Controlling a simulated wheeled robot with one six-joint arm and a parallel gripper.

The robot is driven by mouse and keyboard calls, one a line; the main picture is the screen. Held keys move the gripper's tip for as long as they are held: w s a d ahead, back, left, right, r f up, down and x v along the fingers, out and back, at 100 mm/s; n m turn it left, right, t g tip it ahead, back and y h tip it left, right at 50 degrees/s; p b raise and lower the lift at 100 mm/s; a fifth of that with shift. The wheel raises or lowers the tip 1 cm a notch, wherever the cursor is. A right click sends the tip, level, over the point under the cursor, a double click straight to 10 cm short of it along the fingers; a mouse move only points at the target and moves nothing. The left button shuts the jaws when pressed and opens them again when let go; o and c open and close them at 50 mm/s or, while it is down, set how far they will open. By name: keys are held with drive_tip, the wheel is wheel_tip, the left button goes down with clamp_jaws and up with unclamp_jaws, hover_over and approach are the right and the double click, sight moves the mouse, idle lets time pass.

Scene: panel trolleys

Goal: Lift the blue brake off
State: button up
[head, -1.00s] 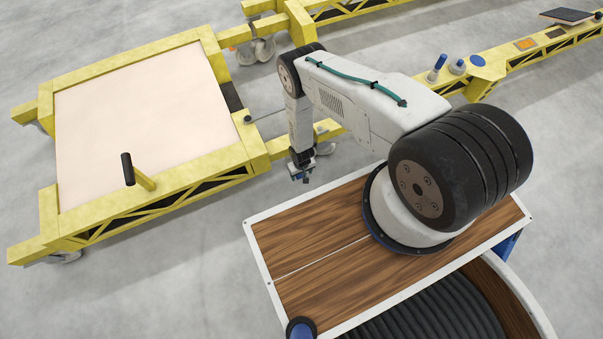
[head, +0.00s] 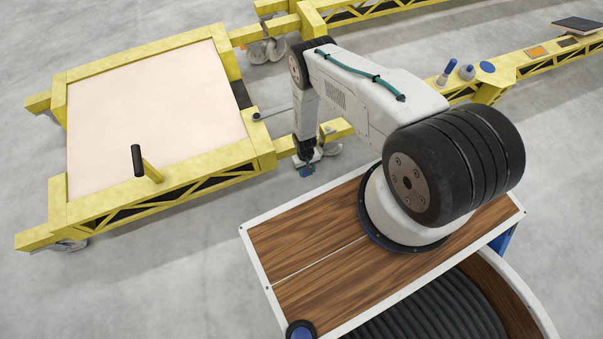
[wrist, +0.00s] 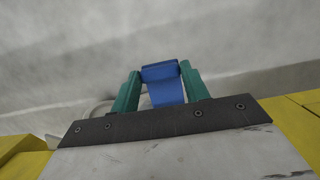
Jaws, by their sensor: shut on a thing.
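The blue brake (wrist: 165,90) is a blue pedal-like piece in the middle of the wrist view. My gripper (wrist: 160,74) has its two green fingers on either side of it, shut on it. In the head view my gripper (head: 306,168) points down at floor level, beside the caster at the near right corner of the yellow trolley (head: 215,180). The brake is mostly hidden there by the gripper. I cannot tell how far the brake is raised.
The trolley carries a pale panel (head: 150,110) and a black-gripped handle (head: 138,160). A yellow bar (head: 330,130) runs just behind my gripper. Another yellow frame (head: 520,70) stands at the back right. Grey floor is clear at the front left.

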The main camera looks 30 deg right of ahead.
drive_tip(key=shift+o, duration=0.2)
drive_tip(key=shift+w+r, duration=0.5)
drive_tip(key=shift+r, duration=0.25)
drive_tip(key=shift+w+r, duration=0.2)
drive_tip(key=shift+w, duration=0.1)
drive_tip(key=shift+c, duration=0.2)
drive_tip(key=shift+d, duration=0.1)
drive_tip(key=o, duration=1.4)
drive_tip(key=shift+s, duration=0.1)
wheel_tip(320, 180, up, 8)
drive_tip(key=w, duration=0.1)
drive_tip(key=shift+w+f, duration=0.2)
drive_tip(key=shift+w, duration=0.15)
drive_tip(key=shift+s+g, duration=0.1)
drive_tip(key=shift+g, duration=0.2)
